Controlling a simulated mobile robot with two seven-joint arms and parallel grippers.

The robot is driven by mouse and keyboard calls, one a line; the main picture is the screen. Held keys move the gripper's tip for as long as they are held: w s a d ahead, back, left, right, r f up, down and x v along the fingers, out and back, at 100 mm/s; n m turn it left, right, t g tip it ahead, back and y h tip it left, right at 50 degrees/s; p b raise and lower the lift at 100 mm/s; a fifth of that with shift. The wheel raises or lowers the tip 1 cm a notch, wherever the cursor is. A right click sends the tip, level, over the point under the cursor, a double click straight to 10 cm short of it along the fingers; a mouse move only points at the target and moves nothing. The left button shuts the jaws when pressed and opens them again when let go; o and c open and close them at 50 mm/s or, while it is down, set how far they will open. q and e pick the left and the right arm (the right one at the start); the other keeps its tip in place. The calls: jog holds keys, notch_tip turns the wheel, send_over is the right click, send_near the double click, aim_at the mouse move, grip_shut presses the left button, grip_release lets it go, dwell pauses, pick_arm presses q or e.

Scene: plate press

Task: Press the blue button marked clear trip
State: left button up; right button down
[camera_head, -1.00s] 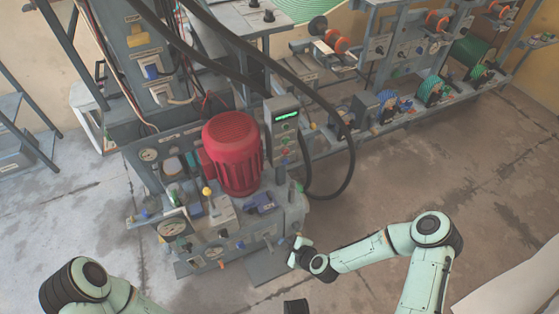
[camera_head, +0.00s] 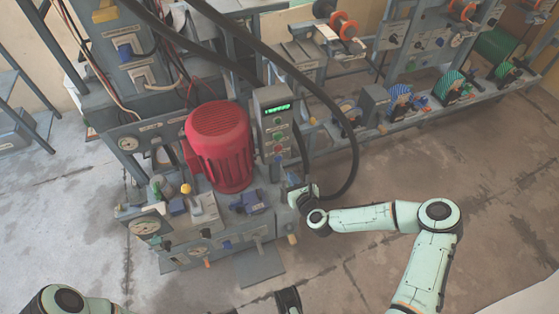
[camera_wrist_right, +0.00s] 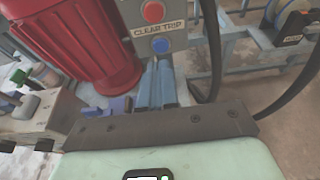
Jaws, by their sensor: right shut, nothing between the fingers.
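The blue button (camera_wrist_right: 161,45) sits below the clear trip label (camera_wrist_right: 157,29) on the lower front of a grey control box (camera_head: 272,105). A red button (camera_wrist_right: 153,12) is above the label. My right gripper (camera_wrist_right: 159,66) is shut and empty. Its fingertips are just below the blue button in the right wrist view, pointing toward it; I cannot tell whether they touch. In the head view my right gripper (camera_head: 283,168) is at the lower end of the box.
A red motor (camera_head: 220,145) stands close left of the box. Black hoses (camera_head: 352,150) loop around the box's right side. A bench with gauges and levers (camera_head: 202,215) lies below. The floor to the right (camera_head: 400,175) is clear.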

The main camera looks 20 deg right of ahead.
dwell(0.3)
jog(key=b, duration=0.3)
send_near(278, 155)
jog(key=x, duration=0.4)
pick_arm(q)
jog(key=shift+t+y, duration=0.3)
jog(key=shift+t, duration=0.5)
jog(key=shift+w+a+f, duration=0.4)
jog(key=shift+w+f, duration=0.1)
jog(key=shift+w, duration=0.2)
jog(key=shift+w+a+f, duration=0.35)
jog(key=shift+w+f, duration=0.2)
jog(key=shift+w, duration=0.2)
jog(key=shift+w+a+f, duration=0.4)
jog(key=shift+w+f, duration=0.1)
jog(key=shift+w, duration=0.2)
pick_arm(e)
jog(key=shift+w+f, duration=0.1)
jog(key=shift+w, duration=0.4)
